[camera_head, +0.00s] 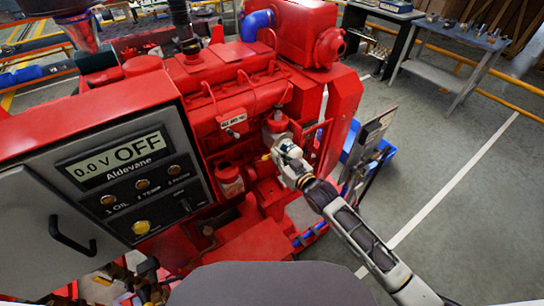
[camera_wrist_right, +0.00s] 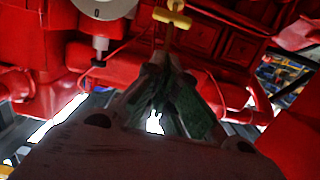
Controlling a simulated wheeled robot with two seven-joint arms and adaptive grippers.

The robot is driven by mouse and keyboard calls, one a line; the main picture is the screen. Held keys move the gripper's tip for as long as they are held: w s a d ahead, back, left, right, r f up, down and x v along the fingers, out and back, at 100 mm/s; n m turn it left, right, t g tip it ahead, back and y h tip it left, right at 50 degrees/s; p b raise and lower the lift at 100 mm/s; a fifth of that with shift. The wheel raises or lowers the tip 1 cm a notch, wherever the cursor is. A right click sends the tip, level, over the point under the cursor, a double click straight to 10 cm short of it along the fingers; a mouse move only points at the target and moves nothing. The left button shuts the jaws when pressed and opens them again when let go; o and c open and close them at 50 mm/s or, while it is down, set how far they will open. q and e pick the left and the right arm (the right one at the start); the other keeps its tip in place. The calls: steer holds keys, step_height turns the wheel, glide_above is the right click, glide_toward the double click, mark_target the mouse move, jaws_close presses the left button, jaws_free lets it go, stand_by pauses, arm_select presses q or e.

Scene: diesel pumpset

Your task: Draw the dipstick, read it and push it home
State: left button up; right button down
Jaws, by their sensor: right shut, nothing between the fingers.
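The dipstick's yellow T-shaped handle (camera_wrist_right: 172,18) is at the top middle of the right wrist view, with a short stem below it. A small yellow spot that looks like the same handle (camera_head: 265,157) shows on the engine side in the head view, just left of my right gripper (camera_head: 281,152). In the wrist view my right gripper (camera_wrist_right: 163,62) is shut and empty, its fingertips just below the handle in the picture. I cannot tell whether they touch the stem. The dipstick's lower part is hidden. My left gripper is not in view.
The red engine (camera_head: 235,95) fills the middle. A grey control panel (camera_head: 125,165) reading "0.0 V OFF" stands at the left. A blue bin (camera_head: 365,150) and a stand lie right of the engine. Floor at the right is clear up to a workbench (camera_head: 455,60).

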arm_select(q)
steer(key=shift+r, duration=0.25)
arm_select(e)
steer(key=shift+w+a+f, duration=0.55)
steer(key=shift+w+f, duration=0.2)
steer(key=shift+f, duration=0.1)
steer(key=shift+w+a+f, duration=0.5)
steer(key=shift+w+f, duration=0.2)
steer(key=shift+f, duration=0.1)
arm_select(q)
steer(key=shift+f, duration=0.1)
arm_select(e)
steer(key=shift+f, duration=0.15)
